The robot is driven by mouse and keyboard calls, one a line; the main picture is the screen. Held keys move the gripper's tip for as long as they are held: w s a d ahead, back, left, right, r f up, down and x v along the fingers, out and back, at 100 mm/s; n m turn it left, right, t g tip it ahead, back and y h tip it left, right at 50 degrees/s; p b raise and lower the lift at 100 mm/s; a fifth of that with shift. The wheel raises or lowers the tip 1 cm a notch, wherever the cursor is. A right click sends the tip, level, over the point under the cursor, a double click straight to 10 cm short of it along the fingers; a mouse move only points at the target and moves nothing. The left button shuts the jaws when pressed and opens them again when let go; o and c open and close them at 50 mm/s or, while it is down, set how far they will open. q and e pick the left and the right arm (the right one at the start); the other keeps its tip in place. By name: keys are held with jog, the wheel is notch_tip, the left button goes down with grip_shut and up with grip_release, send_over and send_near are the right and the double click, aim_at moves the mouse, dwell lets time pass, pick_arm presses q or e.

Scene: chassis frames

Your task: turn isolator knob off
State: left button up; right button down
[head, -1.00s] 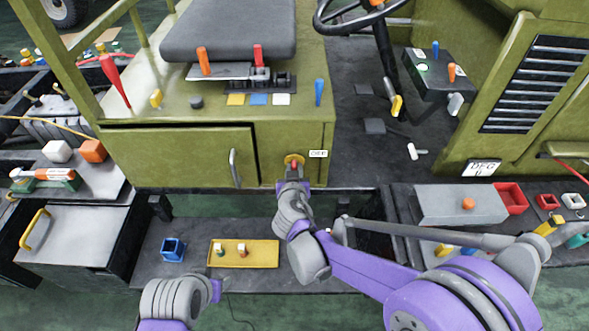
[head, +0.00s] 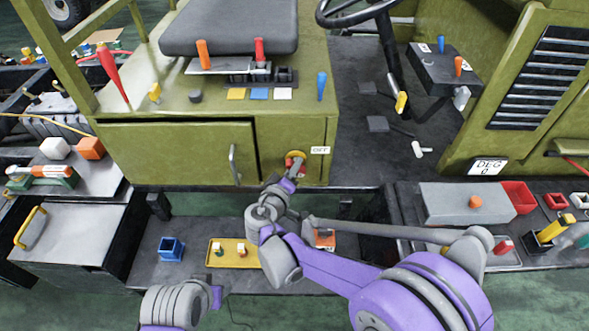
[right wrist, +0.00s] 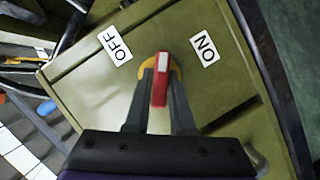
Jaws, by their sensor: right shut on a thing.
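The isolator knob (head: 297,157) has a red handle and a yellow round base on the green cabinet front. A white OFF label (head: 320,150) is right of it. My right gripper (head: 291,176) reaches it from below and is shut on the red handle. In the right wrist view the red, white-ended knob (right wrist: 160,82) lies between the two fingers (right wrist: 160,92). There the OFF label (right wrist: 115,45) is upper left and an ON label (right wrist: 205,47) upper right of the knob. My left arm shows at the bottom of the head view, its fingers out of sight.
A cabinet handle (head: 234,163) stands left of the knob. Below are a blue open box (head: 171,249) and a yellow tray (head: 213,261) on a dark shelf. A grey box (head: 445,205) and red bins (head: 518,197) lie to the right.

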jog(key=n, duration=0.1)
jog(key=n+h+b, duration=0.1)
jog(key=n+t+b, duration=0.1)
jog(key=shift+f+n+h, duration=0.25)
jog(key=shift+n+h, duration=0.05)
jog(key=shift+n+t+h+b, duration=0.3)
jog(key=shift+n+t+b, duration=0.2)
jog(key=shift+n+b, duration=0.5)
jog(key=shift+n, duration=0.3)
jog(key=c, duration=0.8)
grip_release()
jog(key=shift+a, duration=0.1)
